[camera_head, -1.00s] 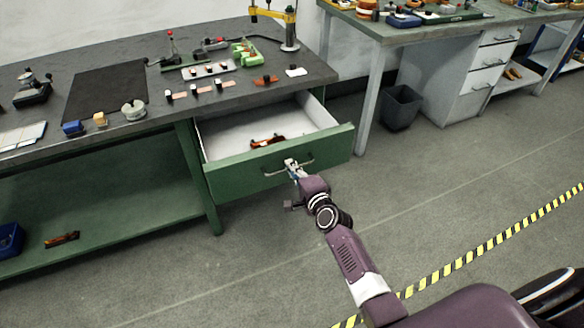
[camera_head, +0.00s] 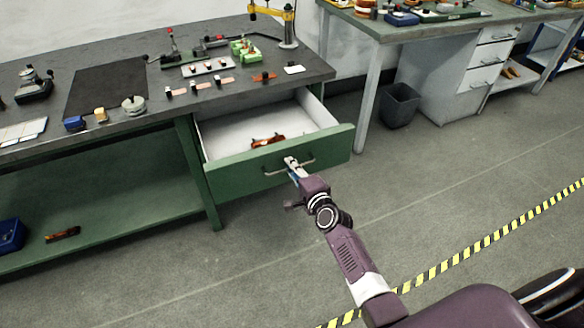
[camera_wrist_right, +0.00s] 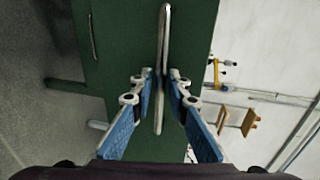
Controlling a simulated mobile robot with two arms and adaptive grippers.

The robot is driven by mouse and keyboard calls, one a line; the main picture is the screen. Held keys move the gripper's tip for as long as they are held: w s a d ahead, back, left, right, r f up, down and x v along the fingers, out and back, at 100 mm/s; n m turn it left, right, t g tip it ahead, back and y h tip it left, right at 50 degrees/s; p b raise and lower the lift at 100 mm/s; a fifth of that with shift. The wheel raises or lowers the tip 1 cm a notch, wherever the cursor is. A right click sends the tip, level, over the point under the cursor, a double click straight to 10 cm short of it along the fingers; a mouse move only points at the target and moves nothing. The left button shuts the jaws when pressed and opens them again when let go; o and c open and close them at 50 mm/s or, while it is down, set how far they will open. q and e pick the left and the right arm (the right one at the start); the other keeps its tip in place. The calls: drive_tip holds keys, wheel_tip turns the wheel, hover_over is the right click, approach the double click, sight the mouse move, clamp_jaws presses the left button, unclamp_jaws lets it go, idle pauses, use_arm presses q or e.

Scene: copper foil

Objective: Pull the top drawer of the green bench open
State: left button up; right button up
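The green bench (camera_head: 167,221) stands at the left in the head view. Its top drawer (camera_head: 240,176) is pulled well out, showing a white inside with a small orange-brown item (camera_head: 267,141) in it. The drawer's metal bar handle (camera_head: 306,163) is on the green front. My right gripper (camera_head: 290,163) is at this handle. In the right wrist view the handle (camera_wrist_right: 164,35) runs between the two blue-padded fingers (camera_wrist_right: 160,82), with a visible gap on each side, so the gripper looks open around it. My left gripper is not in view.
Small parts, tools and a dark mat (camera_head: 107,86) lie on the bench top. A grey bin (camera_head: 400,106) and a second bench (camera_head: 440,85) stand at the right. Another handle (camera_wrist_right: 93,37) shows on green in the wrist view. Floor before the drawer is clear; striped tape (camera_head: 470,250) crosses it.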

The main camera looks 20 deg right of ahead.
drive_tip(key=v, duration=1.2)
idle(0.3)
drive_tip(key=s+a+f+n+g, duration=0.25)
drive_tip(key=s+f, duration=0.25)
drive_tip(key=f, duration=0.5)
drive_tip(key=s+a+f+n+g, duration=0.1)
drive_tip(key=s+f+n+g, duration=0.3)
drive_tip(key=f, duration=0.6)
drive_tip(key=s+a+f+n, duration=0.2)
drive_tip(key=s+f, duration=0.3)
drive_tip(key=f, duration=0.4)
drive_tip(key=s+d+f+n+g, duration=0.1)
drive_tip(key=s+f+n, duration=0.3)
drive_tip(key=s, duration=0.7)
drive_tip(key=s+d+f+n+g, duration=0.1)
drive_tip(key=s+f+n+g, duration=0.2)
drive_tip(key=s+f, duration=0.5)
drive_tip(key=s+d+f+n+g, duration=0.1)
drive_tip(key=s+f+n+g, duration=0.3)
drive_tip(key=s, duration=1.1)
wheel_tip(320, 180, down, 2)
drive_tip(key=shift+s+f+n+h, duration=0.25)
drive_tip(key=shift+s+n+h, duration=0.05)
drive_tip(key=shift+s+n, duration=0.05)
